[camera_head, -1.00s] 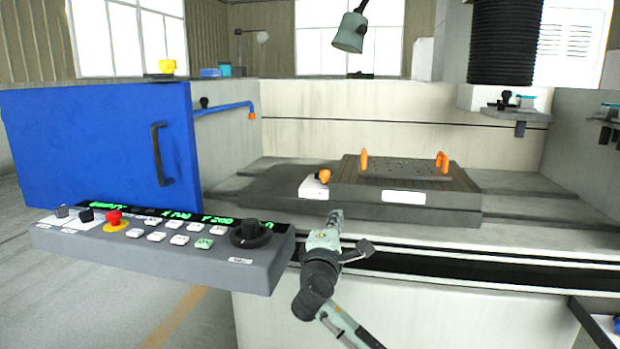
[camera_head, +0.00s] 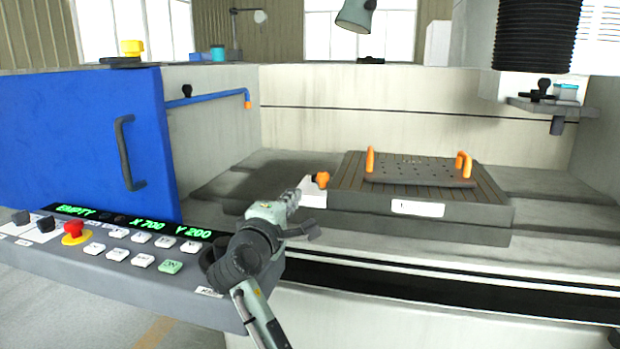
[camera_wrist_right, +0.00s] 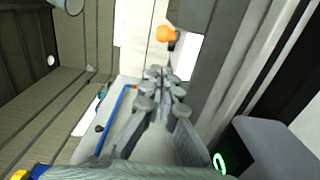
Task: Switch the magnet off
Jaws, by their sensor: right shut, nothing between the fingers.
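The magnet is a dark block with a slotted top (camera_head: 480,200) on the machine bed. At its left end is a white plate (camera_head: 314,200) with an orange knob (camera_head: 321,179). The knob and white plate also show in the right wrist view, the knob (camera_wrist_right: 166,34) just beyond the fingertips. My right gripper (camera_head: 303,187) is shut and empty, just left of the knob. Its fingers show closed together in the wrist view (camera_wrist_right: 164,74). A small gap shows between fingertips and knob there. My left gripper is not in view.
A perforated plate (camera_head: 420,176) with orange handles lies on the magnet. A control panel (camera_head: 110,268) with a red button (camera_head: 73,228) stands at front left, partly under my right arm. A blue door (camera_head: 75,140) is behind it. A dark column (camera_head: 538,35) hangs above right.

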